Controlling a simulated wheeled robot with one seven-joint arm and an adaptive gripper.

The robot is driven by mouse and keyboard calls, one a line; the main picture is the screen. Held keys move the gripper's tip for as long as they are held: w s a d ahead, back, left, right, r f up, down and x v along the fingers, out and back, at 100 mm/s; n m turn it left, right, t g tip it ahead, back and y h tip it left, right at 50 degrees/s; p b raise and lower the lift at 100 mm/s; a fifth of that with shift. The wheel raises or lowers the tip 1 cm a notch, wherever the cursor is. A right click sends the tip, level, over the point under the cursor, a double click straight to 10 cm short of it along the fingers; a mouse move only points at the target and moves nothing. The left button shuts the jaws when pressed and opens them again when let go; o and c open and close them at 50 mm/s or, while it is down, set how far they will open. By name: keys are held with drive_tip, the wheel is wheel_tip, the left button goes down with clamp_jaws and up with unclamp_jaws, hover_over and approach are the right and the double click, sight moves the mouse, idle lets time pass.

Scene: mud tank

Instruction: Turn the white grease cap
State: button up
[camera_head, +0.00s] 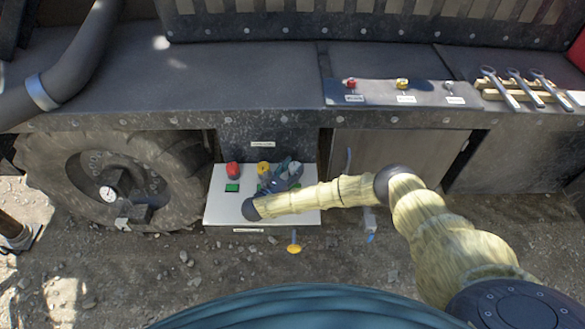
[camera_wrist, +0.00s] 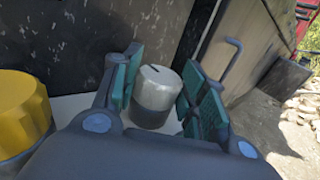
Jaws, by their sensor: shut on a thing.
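The white grease cap (camera_wrist: 162,84) stands upright on a dark grey base in the wrist view, with a short dark slot on its top. My gripper (camera_wrist: 160,96) has its green finger pads on either side of the cap and is shut on it. In the head view, my gripper (camera_head: 281,178) reaches over the light panel box (camera_head: 225,210) from the right and covers part of the white cap (camera_head: 295,169). The exact contact of the pads is hard to see.
A yellow cap (camera_wrist: 22,105) stands close left of my gripper in the wrist view. A red cap (camera_head: 233,169) is farther left on the box. A big tyre (camera_head: 60,170) stands left. Small knobs (camera_head: 402,84) and several wrenches (camera_head: 512,86) are on the ledge above.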

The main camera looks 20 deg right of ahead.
drive_tip(key=shift+w+d+r, duration=0.1)
drive_tip(key=shift+w+r, duration=0.05)
drive_tip(key=o, duration=1)
drive_tip(key=shift+s+a+f, duration=0.3)
drive_tip(key=shift+s+a, duration=0.2)
drive_tip(key=shift+a, duration=0.2)
drive_tip(key=shift+v, duration=5.2)
drive_tip(key=shift+r, duration=0.2)
